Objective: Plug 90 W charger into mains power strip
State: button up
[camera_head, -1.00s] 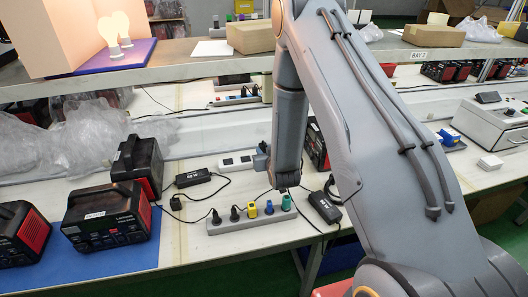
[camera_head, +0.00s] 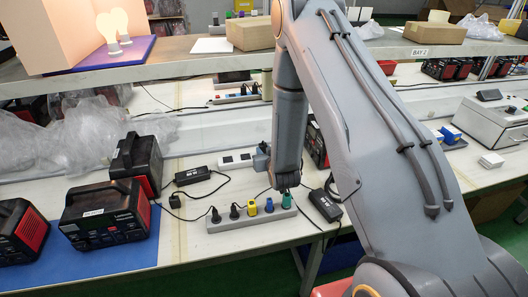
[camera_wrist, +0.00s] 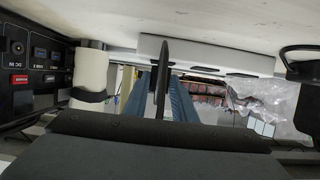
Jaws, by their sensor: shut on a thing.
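The white mains power strip (camera_head: 240,224) lies near the table's front edge in the head view. It bears two black plugs, a yellow one, a blue one and a teal one (camera_head: 286,200) at its right end. A black charger brick (camera_head: 192,175) lies behind the strip to the left, with a small black plug (camera_head: 175,201) in front of it. A second brick (camera_head: 326,204) lies right of the strip. I cannot read their labels surely. My gripper (camera_head: 284,187) is low over the strip's right end, shut on a dark thing (camera_wrist: 162,75), largely hidden by my arm.
Black-and-red battery units (camera_head: 108,213) stand on a blue mat (camera_head: 130,255) at left. Crumpled plastic film (camera_head: 90,138) lies behind them. Another white socket strip (camera_head: 236,160) lies behind. A raised shelf (camera_head: 160,68) crosses the back. Cables cross the table around the strip.

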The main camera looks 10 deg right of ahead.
jog(key=shift+f, duration=0.2)
dwell(0.3)
jog(key=o, duration=1.2)
jog(key=shift+c, duration=0.2)
notch_tip(320, 180, up, 10)
jog(key=b, duration=0.2)
jog(key=shift+b, duration=0.35)
jog(key=s+r+g, duration=0.2)
jog(key=s+g, duration=0.4)
jog(key=s, duration=1)
jog(key=s+r+g, duration=0.2)
jog(key=s+g, duration=0.4)
jog(key=s, duration=1.1)
jog(key=shift+a+r+g, duration=0.15)
jog(key=shift+r+g, duration=0.05)
jog(key=shift+g, duration=0.1)
